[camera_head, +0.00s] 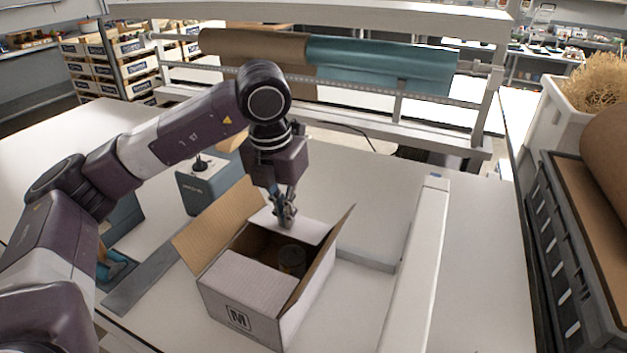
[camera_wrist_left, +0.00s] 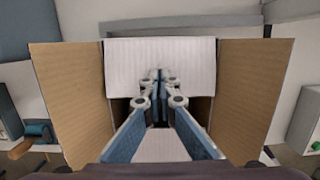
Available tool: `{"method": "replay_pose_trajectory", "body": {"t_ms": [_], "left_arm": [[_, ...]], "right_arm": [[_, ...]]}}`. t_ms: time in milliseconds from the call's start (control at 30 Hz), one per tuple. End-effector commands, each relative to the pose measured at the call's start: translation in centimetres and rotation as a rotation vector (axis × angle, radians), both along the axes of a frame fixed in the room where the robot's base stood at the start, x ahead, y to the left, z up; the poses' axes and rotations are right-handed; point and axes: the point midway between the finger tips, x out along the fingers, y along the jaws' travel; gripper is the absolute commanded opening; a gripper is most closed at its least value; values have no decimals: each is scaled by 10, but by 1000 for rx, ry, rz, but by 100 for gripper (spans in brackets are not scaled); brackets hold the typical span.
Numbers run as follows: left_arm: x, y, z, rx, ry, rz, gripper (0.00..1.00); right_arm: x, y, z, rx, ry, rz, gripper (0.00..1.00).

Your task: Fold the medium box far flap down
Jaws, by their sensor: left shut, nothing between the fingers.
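The medium box (camera_head: 240,310), white outside with an "M" mark and brown inside, stands on the table. Its near flap (camera_head: 254,280) lies folded inward over the front part of the opening. The far flap (camera_head: 300,226) is white and slants at the back of the opening; it also shows in the left wrist view (camera_wrist_left: 160,55). The left side flap (camera_head: 217,218) and right side flap (camera_head: 325,250) stand open outward. My left gripper (camera_head: 287,220) is shut and empty, its fingertips at the far flap; contact is unclear. A dark round item (camera_head: 292,260) sits inside the box. My right gripper is not visible.
A white bar (camera_head: 418,265) runs along the table right of the box, with a grey strip (camera_head: 367,260) joining it. A grey device (camera_head: 200,186) stands behind left. Brown and teal rolls (camera_head: 380,62) hang on a rack behind.

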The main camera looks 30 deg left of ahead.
Motion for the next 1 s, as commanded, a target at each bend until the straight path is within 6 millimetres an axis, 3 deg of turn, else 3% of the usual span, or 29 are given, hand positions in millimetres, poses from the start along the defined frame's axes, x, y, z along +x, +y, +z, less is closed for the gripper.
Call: {"method": "replay_pose_trajectory", "body": {"t_ms": [600, 1000], "left_arm": [[0, 0, -10, 0, 0, 0, 0], [0, 0, -6, 0, 0, 0, 0]], "right_arm": [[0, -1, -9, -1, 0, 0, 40], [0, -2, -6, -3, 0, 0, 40]]}}
